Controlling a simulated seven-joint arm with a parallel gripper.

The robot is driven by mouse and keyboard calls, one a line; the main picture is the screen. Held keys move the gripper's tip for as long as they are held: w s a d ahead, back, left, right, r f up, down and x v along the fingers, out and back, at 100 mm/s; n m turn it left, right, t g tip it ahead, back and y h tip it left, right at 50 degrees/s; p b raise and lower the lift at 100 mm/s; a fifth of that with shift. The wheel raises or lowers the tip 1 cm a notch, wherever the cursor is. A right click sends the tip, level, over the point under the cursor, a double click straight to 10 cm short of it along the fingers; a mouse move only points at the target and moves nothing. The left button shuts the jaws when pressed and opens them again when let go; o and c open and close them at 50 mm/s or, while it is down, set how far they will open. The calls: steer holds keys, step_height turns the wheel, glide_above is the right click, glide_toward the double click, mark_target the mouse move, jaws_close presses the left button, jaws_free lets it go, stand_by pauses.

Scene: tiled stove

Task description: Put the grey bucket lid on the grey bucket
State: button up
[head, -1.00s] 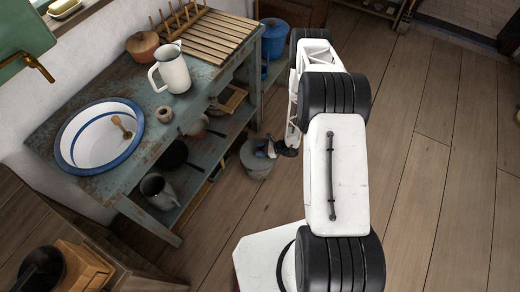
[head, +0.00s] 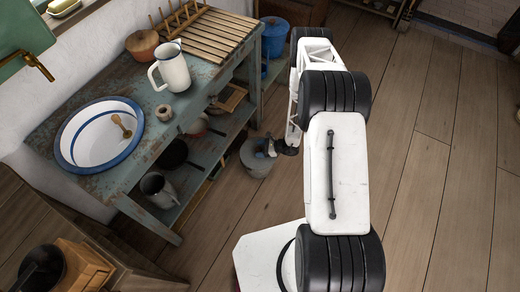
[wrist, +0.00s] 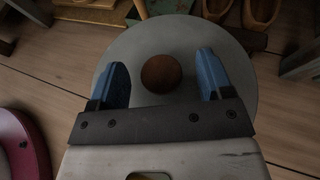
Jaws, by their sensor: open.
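The grey bucket (head: 257,171) stands upright on the wooden floor beside the washstand in the head view. The round grey lid (head: 248,151) lies over its top there. In the wrist view the lid (wrist: 158,115) fills the middle as a broad disc with a round brown knob (wrist: 161,74). My gripper (wrist: 163,72) is open, with one blue finger on each side of the knob and visible gaps between them. In the head view my gripper (head: 268,150) is over the lid and partly hides it. The lid hides the bucket's rim, so I cannot tell how exactly it is seated.
The worn washstand (head: 120,178) with its lower shelf stands close left of the bucket. A white jug (head: 173,68) and a blue-rimmed basin (head: 98,137) are on its top. A blue pot (head: 274,38) is behind.

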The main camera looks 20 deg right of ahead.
steer(key=shift+v, duration=3.8)
